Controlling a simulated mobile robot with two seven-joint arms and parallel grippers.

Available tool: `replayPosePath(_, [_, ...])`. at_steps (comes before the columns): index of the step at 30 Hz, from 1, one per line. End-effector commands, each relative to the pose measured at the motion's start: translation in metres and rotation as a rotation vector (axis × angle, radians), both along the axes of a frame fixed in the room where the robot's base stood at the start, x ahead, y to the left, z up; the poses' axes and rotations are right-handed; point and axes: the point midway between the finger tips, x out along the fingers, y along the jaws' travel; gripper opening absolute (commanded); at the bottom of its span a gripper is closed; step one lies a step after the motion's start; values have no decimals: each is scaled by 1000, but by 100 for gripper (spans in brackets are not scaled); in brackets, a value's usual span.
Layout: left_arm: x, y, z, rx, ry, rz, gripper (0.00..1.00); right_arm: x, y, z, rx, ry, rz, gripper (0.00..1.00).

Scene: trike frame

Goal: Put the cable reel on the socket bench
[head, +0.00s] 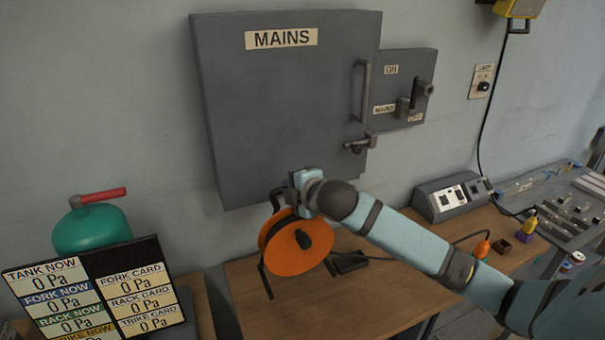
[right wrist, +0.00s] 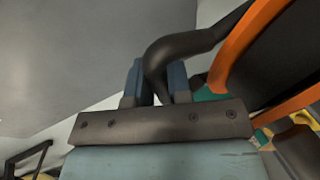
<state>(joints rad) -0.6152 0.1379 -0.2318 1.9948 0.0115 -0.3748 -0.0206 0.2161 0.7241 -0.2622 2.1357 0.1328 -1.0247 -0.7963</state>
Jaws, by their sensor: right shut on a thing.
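The cable reel (head: 299,250) is an orange drum with a black hub, black stand legs and a black carrying handle. My right gripper (head: 303,188) is above it, shut on the handle. The right wrist view shows the black handle (right wrist: 190,46) between the fingers of my right gripper (right wrist: 156,80), with the orange rim of the reel (right wrist: 245,40) at the right. The reel is in front of a wooden top (head: 300,318); I cannot tell whether its legs touch it. A wooden bench (head: 490,218) at the right carries a grey socket box (head: 448,199). My left gripper is out of view.
A grey MAINS cabinet (head: 280,100) hangs on the wall behind the reel. A black block with a cable (head: 350,262) lies on the wooden top beside the reel. A green tank (head: 92,230) and a pressure board (head: 95,295) stand at the left. An orange-handled tool (head: 482,249) is at the right.

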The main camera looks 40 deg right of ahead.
Motion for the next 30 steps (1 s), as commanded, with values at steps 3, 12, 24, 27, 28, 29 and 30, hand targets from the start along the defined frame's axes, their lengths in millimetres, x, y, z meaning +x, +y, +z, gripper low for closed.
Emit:
replayPosePath(3, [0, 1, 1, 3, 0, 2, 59, 0, 0, -27, 2, 0, -2, 0])
replayPosePath(12, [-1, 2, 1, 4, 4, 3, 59, 0, 0, -90, 2, -2, -1, 0])
replayPosePath(24, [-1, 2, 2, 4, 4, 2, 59, 0, 0, -121, 0, -6, 0, 0])
replayPosePath(27, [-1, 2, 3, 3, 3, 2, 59, 0, 0, -133, 1, -3, 0, 0])
replayPosePath(28, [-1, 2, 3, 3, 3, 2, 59, 0, 0, -138, 1, -3, 0, 0])
replayPosePath(29, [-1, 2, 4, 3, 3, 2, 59, 0, 0, -142, 1, -3, 0, 0])
replayPosePath(30, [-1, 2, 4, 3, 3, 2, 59, 0, 0, -148, 1, -3, -1, 0])
